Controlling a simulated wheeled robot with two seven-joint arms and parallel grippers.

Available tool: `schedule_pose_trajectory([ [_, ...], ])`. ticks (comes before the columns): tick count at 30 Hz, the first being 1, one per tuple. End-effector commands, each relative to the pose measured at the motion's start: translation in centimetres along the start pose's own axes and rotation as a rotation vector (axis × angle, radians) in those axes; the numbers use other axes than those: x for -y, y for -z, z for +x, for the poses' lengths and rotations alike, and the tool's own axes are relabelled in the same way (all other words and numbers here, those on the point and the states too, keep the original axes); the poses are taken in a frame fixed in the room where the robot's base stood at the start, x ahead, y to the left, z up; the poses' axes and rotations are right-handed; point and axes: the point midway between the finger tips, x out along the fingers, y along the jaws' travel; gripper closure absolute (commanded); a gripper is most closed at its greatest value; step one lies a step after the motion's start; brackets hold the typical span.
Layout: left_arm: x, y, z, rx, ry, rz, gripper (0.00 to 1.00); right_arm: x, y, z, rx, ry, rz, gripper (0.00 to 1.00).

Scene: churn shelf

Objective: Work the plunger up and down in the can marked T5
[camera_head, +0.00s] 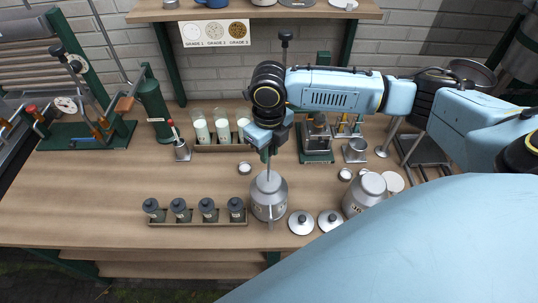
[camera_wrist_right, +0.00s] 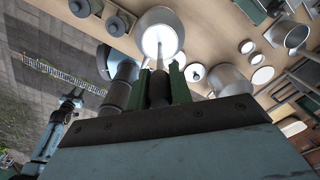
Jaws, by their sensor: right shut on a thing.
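A silver can (camera_head: 270,205) stands upright on the bench; its marking is too small to read. In the right wrist view, white liquid shows in the can's mouth (camera_wrist_right: 160,38). My right gripper (camera_head: 268,148) is above the can, its green fingers (camera_wrist_right: 158,88) shut on the dark grip of the plunger (camera_wrist_right: 159,62). The plunger's thin rod (camera_head: 268,168) runs down into the can. A dark knob on a rod (camera_head: 286,38) rises behind my arm; I cannot tell whether it belongs to this plunger. My left gripper (camera_wrist_right: 74,98) shows small at the wrist view's left, its jaws unclear.
A second can (camera_head: 364,193) stands to the right, with two round lids (camera_head: 315,221) between the cans. A rack of several dark-capped bottles (camera_head: 195,210) is at left. White-filled glasses (camera_head: 220,128) stand behind. The front left bench is clear.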

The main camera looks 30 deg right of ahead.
Motion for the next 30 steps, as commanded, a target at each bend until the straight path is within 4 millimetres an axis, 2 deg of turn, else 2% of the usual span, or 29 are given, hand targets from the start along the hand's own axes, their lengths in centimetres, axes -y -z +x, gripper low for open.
schedule_pose_trajectory([
  [4, 0.0, 0.0, 0.0, 0.000, 0.000, 0.000, 0.64, 0.0, 0.0, -1.3, 0.002, 0.000, 0.000, 1.00],
  [14, 0.0, 0.0, 0.1, 0.000, 0.000, 0.000, 0.64, 0.0, 0.0, -1.1, 0.000, 0.000, 0.000, 1.00],
  [30, 0.0, -0.2, 2.6, 0.000, 0.000, 0.000, 0.64, 0.0, 0.0, 5.3, -0.001, 0.000, 0.000, 1.00],
])
